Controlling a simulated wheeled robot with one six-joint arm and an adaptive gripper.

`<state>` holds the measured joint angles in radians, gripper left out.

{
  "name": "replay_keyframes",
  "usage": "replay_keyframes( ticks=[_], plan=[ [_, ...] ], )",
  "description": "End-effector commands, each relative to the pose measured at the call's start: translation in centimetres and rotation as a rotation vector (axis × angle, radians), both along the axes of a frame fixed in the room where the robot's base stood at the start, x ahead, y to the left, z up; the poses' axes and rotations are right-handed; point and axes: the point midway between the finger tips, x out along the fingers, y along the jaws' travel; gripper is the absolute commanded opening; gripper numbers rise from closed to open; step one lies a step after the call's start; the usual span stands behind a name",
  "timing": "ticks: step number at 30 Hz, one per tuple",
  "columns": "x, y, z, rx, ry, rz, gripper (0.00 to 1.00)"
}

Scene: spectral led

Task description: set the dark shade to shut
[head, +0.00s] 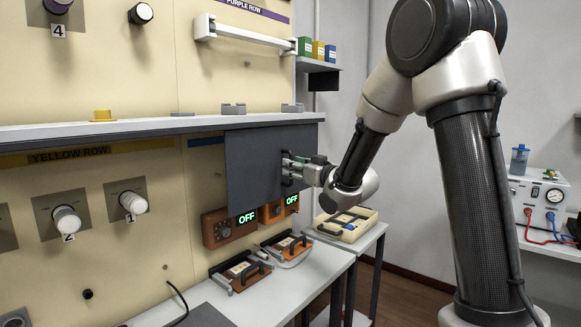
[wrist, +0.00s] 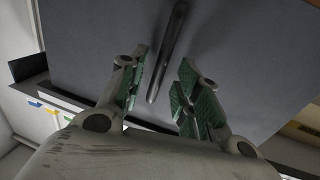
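The dark shade (head: 254,160) is a flat grey panel hanging below the shelf edge, in front of part of the wall panel. It also fills much of the wrist view (wrist: 235,50). A dark bar handle (wrist: 170,45) stands on its face. My gripper (head: 294,168) is at the shade's right part, by the handle. In the wrist view, my gripper's green-padded fingers (wrist: 160,85) are apart, with the handle's lower end between them, nearer the left finger. I see no clear contact with it.
Two orange units (head: 230,226) reading OFF sit just below the shade, partly covered by it. A white shelf (head: 150,128) runs above, and a white bench (head: 300,280) with latched orange boxes lies below. A tray (head: 345,224) stands on a side table near my arm.

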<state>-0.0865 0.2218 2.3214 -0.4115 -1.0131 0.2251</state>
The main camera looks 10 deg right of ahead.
Motion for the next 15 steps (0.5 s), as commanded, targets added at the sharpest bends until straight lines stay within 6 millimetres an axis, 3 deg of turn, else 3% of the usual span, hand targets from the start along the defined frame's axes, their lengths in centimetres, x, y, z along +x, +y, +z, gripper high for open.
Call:
replay_keyframes(
  ticks=[6,14,15],
  plan=[
    [2.0,0.9,0.0,0.000,0.001,-0.001,0.33],
    [2.1,1.0,0.0,0.000,0.001,-0.002,0.33],
    [2.1,1.0,0.0,0.000,0.001,-0.002,0.29]
  ],
)
